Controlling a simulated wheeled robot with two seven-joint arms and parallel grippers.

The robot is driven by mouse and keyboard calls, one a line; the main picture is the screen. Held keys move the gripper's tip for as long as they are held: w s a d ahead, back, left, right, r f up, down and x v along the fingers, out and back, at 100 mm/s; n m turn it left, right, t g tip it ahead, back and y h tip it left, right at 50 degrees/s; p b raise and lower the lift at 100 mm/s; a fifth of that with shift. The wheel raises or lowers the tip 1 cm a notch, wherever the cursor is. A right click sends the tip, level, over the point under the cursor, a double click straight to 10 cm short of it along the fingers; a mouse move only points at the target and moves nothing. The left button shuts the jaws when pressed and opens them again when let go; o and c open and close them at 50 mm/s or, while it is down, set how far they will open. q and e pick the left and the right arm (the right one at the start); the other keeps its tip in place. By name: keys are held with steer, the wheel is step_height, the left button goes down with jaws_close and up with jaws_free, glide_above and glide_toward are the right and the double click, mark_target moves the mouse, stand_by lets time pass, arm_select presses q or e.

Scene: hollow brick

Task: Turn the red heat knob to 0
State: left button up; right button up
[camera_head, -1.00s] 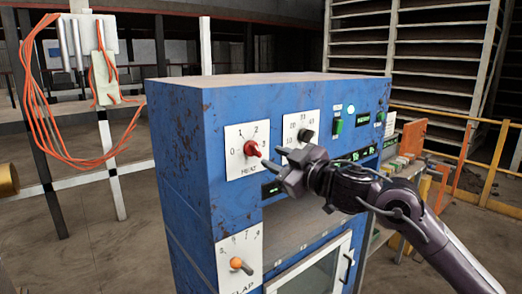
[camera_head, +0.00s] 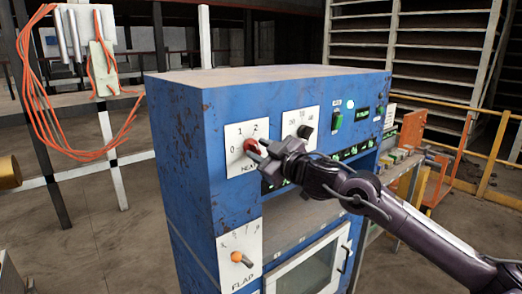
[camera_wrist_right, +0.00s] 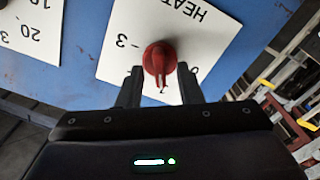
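The red heat knob (camera_head: 251,146) sits on a white HEAT plate (camera_head: 236,132) marked 0 to 3, on the upper left of the blue machine's front. In the right wrist view the red knob (camera_wrist_right: 160,62) shows upside down on its plate, and its exact setting is hard to read. My right gripper (camera_head: 262,153) is at the knob, partly covering it and the 3 side of the plate. In the wrist view its two fingers (camera_wrist_right: 161,76) stand apart on either side of the knob, with small gaps visible. My left gripper is not in view.
The blue machine (camera_head: 185,160) also has a black knob (camera_head: 304,131) on a second plate right of the heat knob. An orange FLAP lever (camera_head: 238,257) is below. Green switches (camera_head: 337,121) are further right. Orange cables (camera_head: 40,100) hang at the left.

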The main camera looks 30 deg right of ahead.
jaws_close()
steer(key=n+b, duration=0.2)
steer(key=shift+f+n, duration=0.15)
steer(key=shift+n, duration=0.25)
steer(key=n+b, duration=0.2)
steer(key=n, duration=0.1)
steer(key=shift+a+n, duration=0.1)
steer(key=shift+n, duration=0.2)
steer(key=n+b, duration=0.2)
steer(key=n, duration=0.1)
steer(key=shift+f+n+b, duration=0.1)
steer(key=shift+n+b, duration=0.3)
steer(key=shift+n, duration=0.8)
